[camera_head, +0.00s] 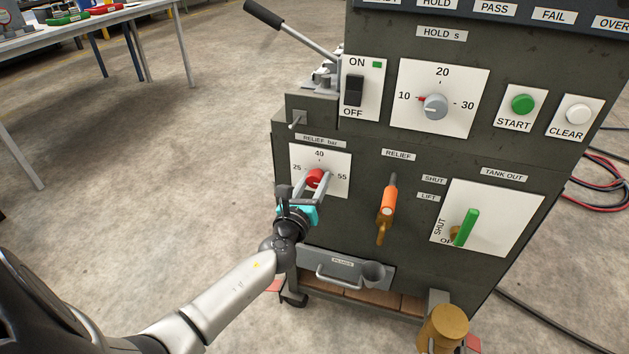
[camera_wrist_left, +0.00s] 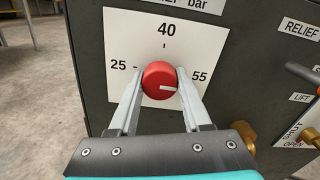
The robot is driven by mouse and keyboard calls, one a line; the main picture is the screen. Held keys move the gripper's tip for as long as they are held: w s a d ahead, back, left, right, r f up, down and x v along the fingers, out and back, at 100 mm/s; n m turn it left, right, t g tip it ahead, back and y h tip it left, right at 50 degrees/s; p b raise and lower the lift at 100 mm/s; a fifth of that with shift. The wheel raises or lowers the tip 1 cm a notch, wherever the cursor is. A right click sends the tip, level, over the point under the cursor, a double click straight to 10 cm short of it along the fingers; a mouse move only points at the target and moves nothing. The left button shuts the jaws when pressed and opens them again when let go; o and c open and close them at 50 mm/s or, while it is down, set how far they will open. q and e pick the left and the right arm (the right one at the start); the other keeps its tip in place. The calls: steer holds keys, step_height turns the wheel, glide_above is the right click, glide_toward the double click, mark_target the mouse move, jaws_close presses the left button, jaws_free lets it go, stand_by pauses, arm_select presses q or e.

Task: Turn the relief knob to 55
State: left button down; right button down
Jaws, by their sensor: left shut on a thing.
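The red relief knob (camera_head: 316,177) sits on a white dial plate (camera_head: 300,152) marked 25, 40 and 55, low on the left of the dark cabinet's front. My left gripper (camera_head: 317,181) is shut on the knob, one finger on each side. In the left wrist view the knob (camera_wrist_left: 156,76) shows between the fingertips (camera_wrist_left: 161,83). Its white pointer line lies nearly level and points right, toward the 55 side, slightly below the 55 numeral. The right finger hides the tick beside 55. My right gripper is not in view.
An orange-handled relief lever (camera_head: 388,198) stands right of the dial, and a green tank-out handle (camera_head: 466,227) is further right. Below are a drawer handle (camera_head: 338,280) and a brass cylinder (camera_head: 445,328). A hold knob (camera_head: 435,106) is above.

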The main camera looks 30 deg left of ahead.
arm_select(q)
steer(key=shift+c, duration=1.8)
jaws_free()
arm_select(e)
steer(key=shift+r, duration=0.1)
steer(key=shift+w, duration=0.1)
arm_select(q)
steer(key=shift+s+d, duration=0.15)
steer(key=shift+s, duration=0.35)
steer(key=p+v, duration=0.1)
steer(key=v, duration=1.3)
steer(key=shift+s, duration=0.15)
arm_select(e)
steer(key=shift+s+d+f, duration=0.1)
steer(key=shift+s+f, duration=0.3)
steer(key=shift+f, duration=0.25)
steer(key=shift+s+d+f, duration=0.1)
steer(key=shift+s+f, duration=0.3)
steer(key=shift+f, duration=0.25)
arm_select(q)
steer(key=shift+f, duration=0.1)
